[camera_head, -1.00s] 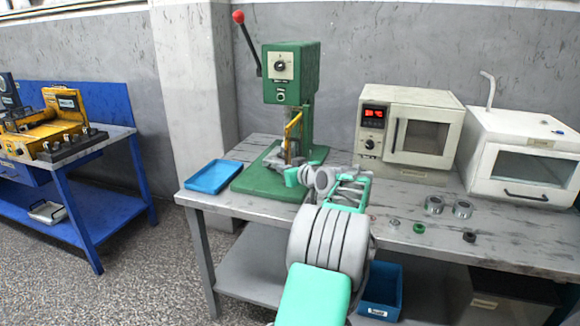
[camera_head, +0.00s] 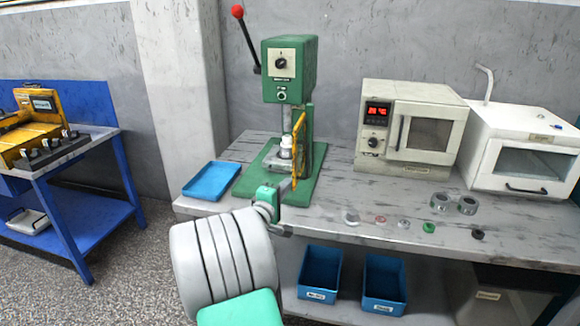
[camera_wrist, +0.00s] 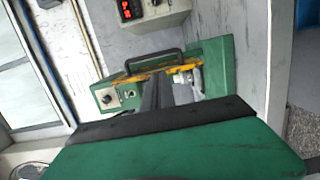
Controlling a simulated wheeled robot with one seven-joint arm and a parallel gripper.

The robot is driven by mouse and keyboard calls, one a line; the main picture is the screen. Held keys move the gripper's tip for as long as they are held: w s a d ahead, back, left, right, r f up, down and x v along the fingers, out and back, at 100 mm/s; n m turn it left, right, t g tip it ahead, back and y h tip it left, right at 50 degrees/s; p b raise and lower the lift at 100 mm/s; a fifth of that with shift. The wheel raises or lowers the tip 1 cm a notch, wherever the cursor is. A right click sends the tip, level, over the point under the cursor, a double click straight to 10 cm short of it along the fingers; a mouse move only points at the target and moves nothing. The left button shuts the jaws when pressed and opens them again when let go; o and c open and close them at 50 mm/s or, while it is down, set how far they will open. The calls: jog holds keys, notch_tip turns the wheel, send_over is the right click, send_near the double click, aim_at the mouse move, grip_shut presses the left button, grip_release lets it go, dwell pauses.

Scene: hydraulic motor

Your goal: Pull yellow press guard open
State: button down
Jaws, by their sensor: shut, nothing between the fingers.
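The green press (camera_head: 290,68) stands on the left part of the grey bench, with a red-knobbed lever on its left. Its yellow guard (camera_head: 303,150) stands at a steep angle on the right side of the work space, and a white part (camera_head: 286,146) shows to its left. In the wrist view the guard (camera_wrist: 188,68) lies beyond my fingers, with a dark handle (camera_wrist: 152,58) along it. My gripper (camera_wrist: 160,82) is shut and empty, pointing towards the guard. Whether the fingertips touch the guard or handle cannot be told. In the head view the fingers are hard to make out.
A blue tray (camera_head: 211,181) lies left of the press. An oven (camera_head: 408,125) and a white cabinet (camera_head: 525,150) stand to the right. Small rings and metal parts (camera_head: 440,203) lie on the front of the bench. Blue bins (camera_head: 320,274) sit below.

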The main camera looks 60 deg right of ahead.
jog(key=d+p, duration=0.1)
jog(key=d, duration=0.8)
jog(key=shift+w+d+r, duration=0.15)
jog(key=shift+w+d, duration=0.25)
jog(key=shift+w, duration=0.05)
